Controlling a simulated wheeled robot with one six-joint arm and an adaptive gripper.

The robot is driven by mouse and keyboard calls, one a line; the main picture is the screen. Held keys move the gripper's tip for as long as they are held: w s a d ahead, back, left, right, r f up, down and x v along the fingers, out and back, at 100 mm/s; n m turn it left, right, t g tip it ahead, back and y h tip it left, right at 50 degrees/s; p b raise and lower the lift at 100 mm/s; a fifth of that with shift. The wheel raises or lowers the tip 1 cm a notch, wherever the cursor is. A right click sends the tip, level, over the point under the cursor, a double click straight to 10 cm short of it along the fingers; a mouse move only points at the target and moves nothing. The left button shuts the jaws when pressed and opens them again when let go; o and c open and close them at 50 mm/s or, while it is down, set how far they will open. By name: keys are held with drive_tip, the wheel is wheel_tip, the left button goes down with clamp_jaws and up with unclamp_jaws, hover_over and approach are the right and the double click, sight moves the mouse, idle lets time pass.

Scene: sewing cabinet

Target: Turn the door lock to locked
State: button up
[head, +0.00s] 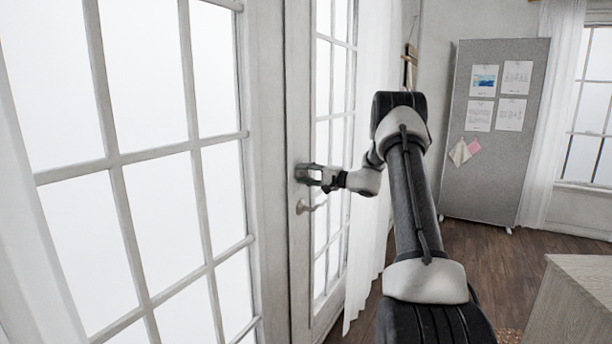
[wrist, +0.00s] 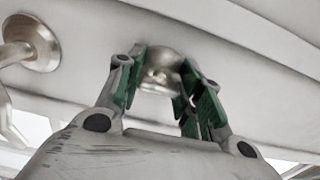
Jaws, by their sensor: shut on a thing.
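The door lock (wrist: 158,68) is a rounded metal knob on the white door frame, between the fingers of my gripper (wrist: 160,92) in the wrist view. The green-padded fingers are shut on it from both sides. In the head view my gripper (head: 311,175) is at the door's edge, above the lever handle (head: 310,206). The handle also shows at the left of the wrist view (wrist: 32,42), apart from the fingers. The lock is mostly hidden by my gripper in the head view. I cannot tell which way the lock is turned.
The white glazed door (head: 299,260) has tall panes, with sheer curtains (head: 374,240) to its right. A grey pinboard (head: 487,180) with papers stands at the back. A wooden cabinet (head: 578,300) is at the lower right. Dark wooden floor (head: 480,262) lies open between them.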

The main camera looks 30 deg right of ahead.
drive_tip(key=shift+f, duration=0.1)
drive_tip(key=o, duration=1)
drive_tip(key=v, duration=1.2)
